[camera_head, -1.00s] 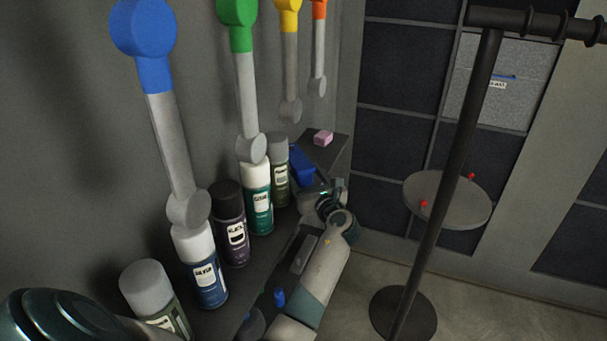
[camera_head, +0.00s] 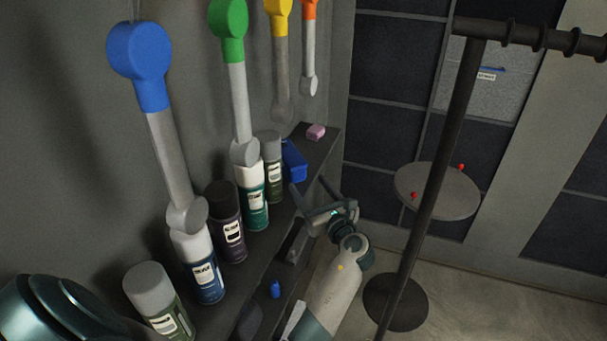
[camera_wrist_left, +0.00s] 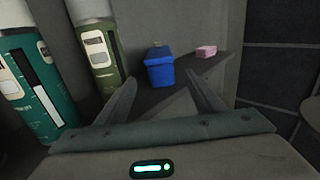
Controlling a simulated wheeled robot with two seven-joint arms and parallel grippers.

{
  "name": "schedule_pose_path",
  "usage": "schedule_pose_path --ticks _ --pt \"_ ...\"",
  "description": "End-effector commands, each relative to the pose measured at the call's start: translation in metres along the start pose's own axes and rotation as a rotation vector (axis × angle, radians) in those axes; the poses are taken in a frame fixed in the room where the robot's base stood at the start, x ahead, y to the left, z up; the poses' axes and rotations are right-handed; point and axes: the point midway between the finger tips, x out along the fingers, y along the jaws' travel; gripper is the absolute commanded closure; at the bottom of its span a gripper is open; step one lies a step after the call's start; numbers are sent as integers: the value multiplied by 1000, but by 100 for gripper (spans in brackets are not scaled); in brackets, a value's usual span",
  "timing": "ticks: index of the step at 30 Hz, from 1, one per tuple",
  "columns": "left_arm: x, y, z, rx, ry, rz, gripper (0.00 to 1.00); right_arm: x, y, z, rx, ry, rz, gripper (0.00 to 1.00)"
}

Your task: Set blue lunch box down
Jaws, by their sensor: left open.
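The blue lunch box (camera_head: 294,161) rests on the dark shelf (camera_head: 318,151), just past the row of spray cans. It also shows in the left wrist view (camera_wrist_left: 160,70), ahead of the fingers. My left gripper (camera_head: 308,187) is open and empty, with its fingers spread toward the box. A gap shows between the fingertips (camera_wrist_left: 161,80) and the box. My right gripper is out of view.
Several spray cans (camera_head: 252,195) line the shelf beside the wall. A pink block (camera_head: 316,132) lies at the shelf's far end. A black stand (camera_head: 440,170) and a round grey seat (camera_head: 437,191) are at right.

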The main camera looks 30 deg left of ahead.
Motion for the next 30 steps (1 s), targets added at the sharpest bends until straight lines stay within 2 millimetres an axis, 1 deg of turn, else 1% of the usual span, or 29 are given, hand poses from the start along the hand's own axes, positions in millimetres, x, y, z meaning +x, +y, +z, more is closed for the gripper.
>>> schedule_pose_path --ticks 1,3,8,21,30 --pt "-7 0 1 1 1 0 38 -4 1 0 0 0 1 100" --pt "-14 0 1 0 1 0 38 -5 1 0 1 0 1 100" --pt "-22 0 1 -1 -1 0 38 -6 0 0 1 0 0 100" --pt "-23 0 0 -1 -1 0 38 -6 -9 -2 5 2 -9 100" --pt "-23 0 0 -1 -1 0 38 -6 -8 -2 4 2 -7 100"
